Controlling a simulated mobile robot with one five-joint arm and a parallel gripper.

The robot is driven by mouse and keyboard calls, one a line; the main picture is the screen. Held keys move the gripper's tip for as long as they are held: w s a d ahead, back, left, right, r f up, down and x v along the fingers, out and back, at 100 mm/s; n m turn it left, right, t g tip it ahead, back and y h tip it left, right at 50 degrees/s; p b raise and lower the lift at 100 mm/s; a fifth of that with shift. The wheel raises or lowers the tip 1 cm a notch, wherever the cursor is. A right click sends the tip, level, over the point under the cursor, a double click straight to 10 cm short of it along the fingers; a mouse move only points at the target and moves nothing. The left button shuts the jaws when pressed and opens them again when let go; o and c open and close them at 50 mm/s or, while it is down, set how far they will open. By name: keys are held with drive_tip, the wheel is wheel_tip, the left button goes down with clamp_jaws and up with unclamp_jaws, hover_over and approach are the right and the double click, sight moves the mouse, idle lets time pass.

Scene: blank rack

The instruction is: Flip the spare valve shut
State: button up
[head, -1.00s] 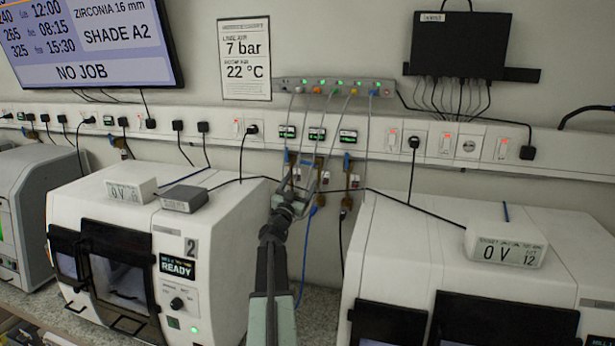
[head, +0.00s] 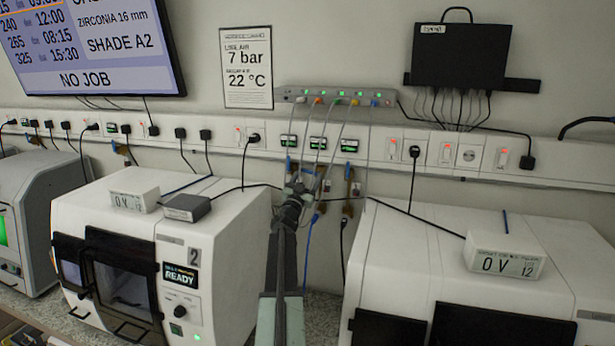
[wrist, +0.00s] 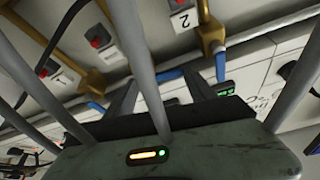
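Small brass valves with blue levers sit in a row on the wall under the power rail. In the head view one blue lever (head: 290,166) is left of my gripper and another brass valve (head: 349,185) is to its right. I cannot tell which valve is the spare. My gripper (head: 303,182) is in front of this row, among thin grey hoses. In the wrist view my two dark fingers (wrist: 160,92) stand apart. A blue lever (wrist: 171,75) shows at the gap between them, near a brass fitting (wrist: 211,36) beside a label "2" (wrist: 182,21). Contact cannot be seen.
Grey hoses (wrist: 146,60) cross close to the wrist camera, in front of my gripper. White milling machines (head: 230,215) and (head: 420,270) flank the arm. A black cable (head: 400,208) runs across between them. A grey manifold (head: 335,97) is above.

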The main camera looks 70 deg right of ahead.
drive_tip(key=shift+w+f+n+t+b, duration=0.1)
drive_tip(key=shift+f+n+t+b, duration=0.1)
drive_tip(key=shift+n+t, duration=0.3)
drive_tip(key=shift+f+n+t+b, duration=0.1)
drive_tip(key=shift+n+t+b, duration=0.15)
drive_tip(key=shift+n, duration=0.45)
drive_tip(key=shift+c, duration=0.2)
drive_tip(key=shift+w+n+t, duration=0.1)
drive_tip(key=shift+n+t, duration=0.35)
drive_tip(key=shift+n, duration=0.25)
drive_tip(key=o, duration=1.1)
drive_tip(key=shift+o, duration=0.5)
drive_tip(key=shift+w, duration=0.15)
